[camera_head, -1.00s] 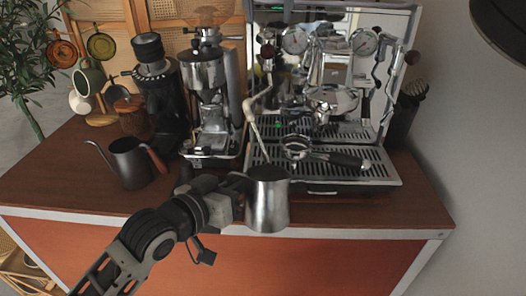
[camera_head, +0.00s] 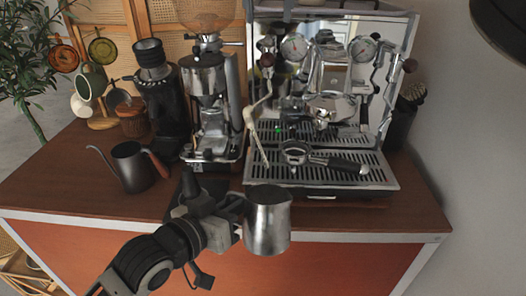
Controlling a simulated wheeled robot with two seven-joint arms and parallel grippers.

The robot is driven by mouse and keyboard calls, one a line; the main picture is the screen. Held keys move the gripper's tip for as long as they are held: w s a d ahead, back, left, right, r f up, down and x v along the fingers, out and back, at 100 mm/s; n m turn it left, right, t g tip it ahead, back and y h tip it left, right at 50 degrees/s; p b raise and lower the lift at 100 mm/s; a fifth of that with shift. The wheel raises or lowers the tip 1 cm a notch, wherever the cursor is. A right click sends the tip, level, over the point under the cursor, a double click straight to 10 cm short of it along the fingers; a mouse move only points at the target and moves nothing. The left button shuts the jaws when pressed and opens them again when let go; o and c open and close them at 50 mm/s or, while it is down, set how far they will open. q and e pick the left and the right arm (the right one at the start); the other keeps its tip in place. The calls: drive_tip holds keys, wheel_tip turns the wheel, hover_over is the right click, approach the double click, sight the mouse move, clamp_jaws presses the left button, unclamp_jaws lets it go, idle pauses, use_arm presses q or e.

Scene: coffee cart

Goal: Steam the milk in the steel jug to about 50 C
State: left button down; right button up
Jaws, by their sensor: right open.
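The steel jug (camera_head: 267,224) is upright at the front of the counter, and its lower part shows in front of the counter's front edge. The jug's inside looks dark and I cannot see the milk level. The steam wand (camera_head: 255,132) hangs at the left of the espresso machine (camera_head: 330,190), its tip above and behind the jug's rim and outside it.
A portafilter (camera_head: 335,164) lies on the drip tray (camera_head: 375,182) right of the wand. A grinder (camera_head: 208,115) stands left of the machine, and a black kettle (camera_head: 130,168) with a wooden handle farther left. The counter's front right strip (camera_head: 405,212) is clear.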

use_arm(q)
drive_tip(key=s, duration=0.1)
drive_tip(key=s+r, duration=0.1)
drive_tip(key=s, duration=0.3)
drive_tip(key=shift+r, duration=0.25)
drive_tip(key=shift+d+f, duration=0.1)
